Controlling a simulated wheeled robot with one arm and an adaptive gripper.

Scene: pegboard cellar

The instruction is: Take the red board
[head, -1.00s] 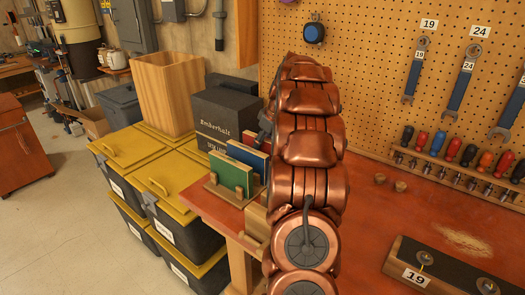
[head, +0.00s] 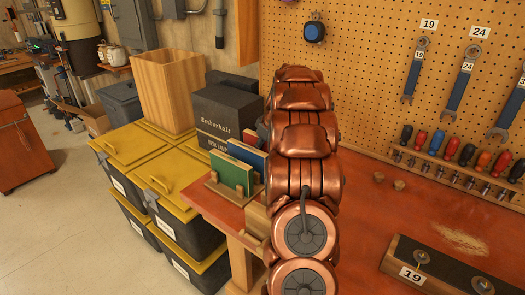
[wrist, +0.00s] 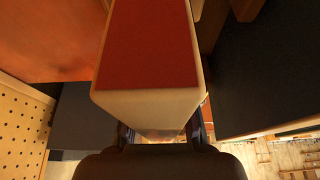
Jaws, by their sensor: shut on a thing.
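The red board (wrist: 150,45) fills the upper middle of the wrist view, with a red face and pale edges. My gripper (wrist: 160,135) is shut on it, with a dark finger at each side of its near end. In the head view my arm hides most of the board and gripper. A small patch of red shows at the arm's left edge, behind the blue board.
A green board (head: 229,172) and a blue board (head: 247,157) stand in a wooden rack (head: 225,194) at the bench's left end. A dark box (head: 222,120) stands behind them. Yellow-lidded bins (head: 130,150) are at left. A pegboard (head: 370,60) backs the bench.

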